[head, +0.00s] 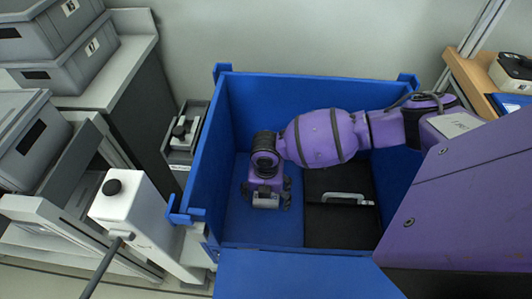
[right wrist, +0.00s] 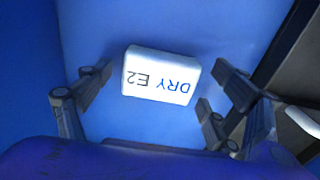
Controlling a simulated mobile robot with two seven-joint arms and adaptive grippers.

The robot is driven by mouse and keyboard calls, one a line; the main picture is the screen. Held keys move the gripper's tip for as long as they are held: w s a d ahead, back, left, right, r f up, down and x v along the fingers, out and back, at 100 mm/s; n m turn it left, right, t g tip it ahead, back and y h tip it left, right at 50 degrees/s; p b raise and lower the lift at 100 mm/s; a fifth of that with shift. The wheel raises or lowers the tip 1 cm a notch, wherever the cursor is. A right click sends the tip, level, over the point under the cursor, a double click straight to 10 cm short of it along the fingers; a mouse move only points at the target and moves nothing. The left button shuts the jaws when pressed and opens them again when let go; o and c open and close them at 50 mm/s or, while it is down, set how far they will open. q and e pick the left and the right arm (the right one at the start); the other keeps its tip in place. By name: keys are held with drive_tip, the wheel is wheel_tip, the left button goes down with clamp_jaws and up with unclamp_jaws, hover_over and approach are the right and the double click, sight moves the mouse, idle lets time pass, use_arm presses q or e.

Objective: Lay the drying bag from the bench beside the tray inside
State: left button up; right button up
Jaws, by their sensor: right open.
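The drying bag (right wrist: 160,75), a small white pouch printed "DRY E2", lies on the blue floor of the large blue box (head: 275,259). In the head view my gripper mostly covers that spot. My right gripper (head: 266,198) points down inside the box, on its left side. In the right wrist view its fingers (right wrist: 157,90) are open, spread to the left and right of the bag with gaps. Nothing is held. A black tray-like item (head: 340,222) with a light grey handle (head: 342,198) lies to the right of the gripper. My left gripper is out of view.
The box's walls (head: 203,150) stand up around my right arm. Grey bins (head: 85,65) on a bench are at the left, with a white post (head: 135,215) with a black knob in front. A wooden bench (head: 470,70) stands at the upper right. Blue floor around the bag is clear.

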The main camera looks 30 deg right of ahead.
wheel_tip(320, 180, up, 12)
drive_tip(key=p, duration=0.2)
drive_tip(key=shift+r, duration=0.15)
idle(0.5)
